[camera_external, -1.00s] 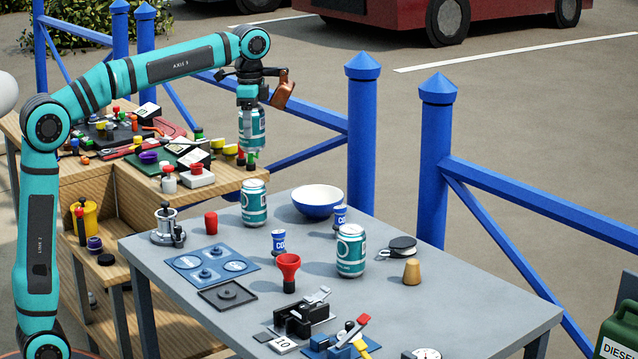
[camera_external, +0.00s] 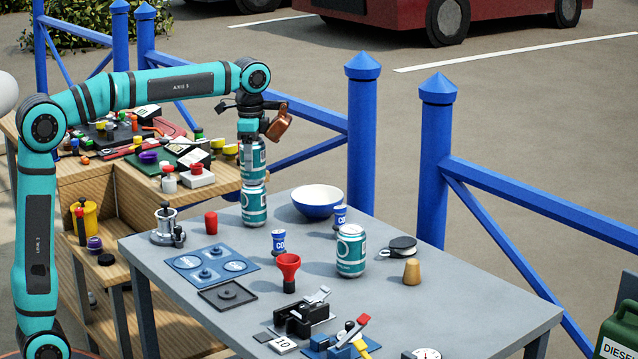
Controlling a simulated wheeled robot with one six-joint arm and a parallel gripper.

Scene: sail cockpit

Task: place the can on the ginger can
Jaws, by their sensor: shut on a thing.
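My gripper (camera_external: 252,137) points down and is shut on the upper part of a teal and silver can (camera_external: 253,162). This can is upright, directly above a second teal and silver can (camera_external: 254,207) that stands on the grey table near its back left edge. The held can's bottom meets the lower can's top in this view; I cannot tell whether a thin gap is left. A third, similar teal can (camera_external: 351,252) stands farther right on the table. The labels are too small to read, so I cannot tell the ginger one by its text.
A blue and white bowl (camera_external: 317,201), small blue cups (camera_external: 279,241), a red funnel (camera_external: 288,268) and a red cup (camera_external: 211,222) stand around the cans. A cluttered wooden bench (camera_external: 130,190) adjoins at left. The grey table's (camera_external: 440,310) right front is mostly clear.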

